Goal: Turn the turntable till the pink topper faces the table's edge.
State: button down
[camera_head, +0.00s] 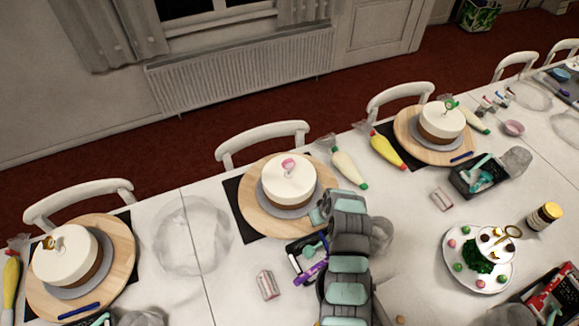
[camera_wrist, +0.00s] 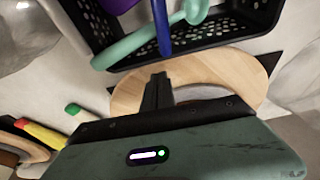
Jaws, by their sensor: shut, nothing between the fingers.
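The pink topper (camera_head: 289,164) stands upright on the white-topped, brown-sided middle cake (camera_head: 290,188). I cannot tell exactly which way the topper faces. The cake sits on a grey board on the round wooden turntable (camera_head: 255,216), near the far table edge with the chairs. My arm covers the turntable's right front side, and my fingertips are hidden in the head view. In the wrist view my gripper (camera_wrist: 158,82) is shut and empty, its fingers in front of the pale wooden turntable (camera_wrist: 240,68). I cannot tell whether they touch it.
A black tray (camera_wrist: 220,38) with teal, blue and purple tools lies close to my gripper. Two other cake turntables stand at left (camera_head: 122,275) and right (camera_head: 405,140). A green-tipped piping bag (camera_head: 348,168) lies right of the middle turntable. A clear bowl-like shape (camera_head: 190,235) is left of it.

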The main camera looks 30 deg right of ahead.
jog(key=shift+r, duration=0.75)
notch_tip(320, 180, up, 6)
jog(key=p, duration=0.3)
jog(key=shift+r, duration=0.1)
